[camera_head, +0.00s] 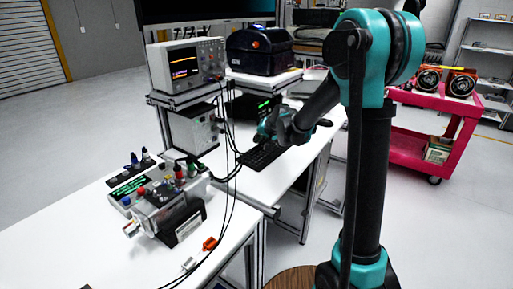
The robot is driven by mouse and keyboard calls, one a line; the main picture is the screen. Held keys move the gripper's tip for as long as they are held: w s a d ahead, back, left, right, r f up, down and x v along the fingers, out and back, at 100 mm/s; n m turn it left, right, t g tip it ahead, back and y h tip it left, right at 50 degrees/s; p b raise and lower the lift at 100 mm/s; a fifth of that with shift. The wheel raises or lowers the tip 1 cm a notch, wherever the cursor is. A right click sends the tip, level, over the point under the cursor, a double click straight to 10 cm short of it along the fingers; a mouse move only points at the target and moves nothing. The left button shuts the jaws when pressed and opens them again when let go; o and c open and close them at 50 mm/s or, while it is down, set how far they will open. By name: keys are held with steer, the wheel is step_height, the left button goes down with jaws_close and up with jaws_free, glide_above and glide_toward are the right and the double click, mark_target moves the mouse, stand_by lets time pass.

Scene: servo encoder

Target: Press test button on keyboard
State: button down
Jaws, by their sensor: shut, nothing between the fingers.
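The black keyboard (262,157) lies on the white bench, partly hidden by my arm. My gripper (268,138) is at the far end of my teal and black arm, just above or at the far part of the keyboard. It looks shut and empty. I cannot tell whether its fingertips touch a key. The test button cannot be made out at this size.
An oscilloscope (186,63) stands on a shelf left of the keyboard, above a grey instrument (196,128). A servo test rig (165,195) with knobs sits on the nearer table. Black cables hang beside the keyboard. A pink cart (404,146) stands right.

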mark_target(258, 147)
steer(key=shift+f, duration=0.1)
steer(key=shift+f, duration=0.3)
steer(key=shift+f, duration=0.4)
stand_by(0.9)
steer(key=shift+r, duration=0.85)
steer(key=shift+r, duration=2.5)
